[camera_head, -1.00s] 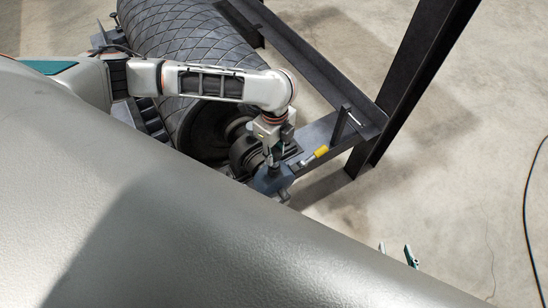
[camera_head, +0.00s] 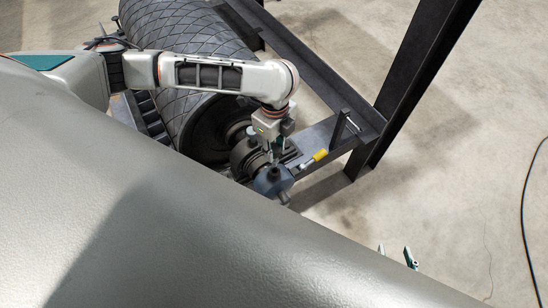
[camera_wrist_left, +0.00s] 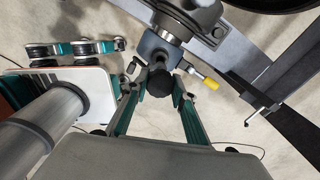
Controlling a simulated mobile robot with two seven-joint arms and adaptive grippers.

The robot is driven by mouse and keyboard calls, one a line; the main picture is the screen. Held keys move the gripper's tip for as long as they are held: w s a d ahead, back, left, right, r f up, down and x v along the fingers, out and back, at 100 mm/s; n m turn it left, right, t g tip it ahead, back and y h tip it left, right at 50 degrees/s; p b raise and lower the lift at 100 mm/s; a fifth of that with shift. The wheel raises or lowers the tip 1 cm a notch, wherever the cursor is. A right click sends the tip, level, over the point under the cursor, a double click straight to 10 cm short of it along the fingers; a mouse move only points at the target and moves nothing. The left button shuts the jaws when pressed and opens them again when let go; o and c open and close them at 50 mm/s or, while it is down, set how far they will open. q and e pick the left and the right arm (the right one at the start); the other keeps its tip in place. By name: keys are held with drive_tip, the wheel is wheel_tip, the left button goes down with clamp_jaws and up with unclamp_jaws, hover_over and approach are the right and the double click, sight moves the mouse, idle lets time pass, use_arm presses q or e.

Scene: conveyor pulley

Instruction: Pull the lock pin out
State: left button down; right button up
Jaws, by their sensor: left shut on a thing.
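My left gripper (camera_head: 272,158) is above a blue-grey housing (camera_head: 272,182) at the end of the roller shaft. In the left wrist view its teal fingers (camera_wrist_left: 160,75) are shut on a dark round knob (camera_wrist_left: 158,84), which stands in front of the housing (camera_wrist_left: 152,44). The knob may be the head of the lock pin; its shank is hidden. A yellow-tipped handle (camera_head: 320,155) sticks out right of the housing and also shows in the left wrist view (camera_wrist_left: 210,84). My right gripper (camera_head: 397,253) shows only two separated teal fingertips past my body's edge.
A large dark roller (camera_head: 185,40) with a diamond-pattern surface lies behind the arm. A dark steel frame (camera_head: 300,58) and a slanted post (camera_head: 420,75) stand to the right. A black cable (camera_head: 526,210) lies on the otherwise clear concrete floor at the right.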

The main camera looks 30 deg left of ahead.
use_arm(q)
drive_tip(key=shift+r, duration=2.55)
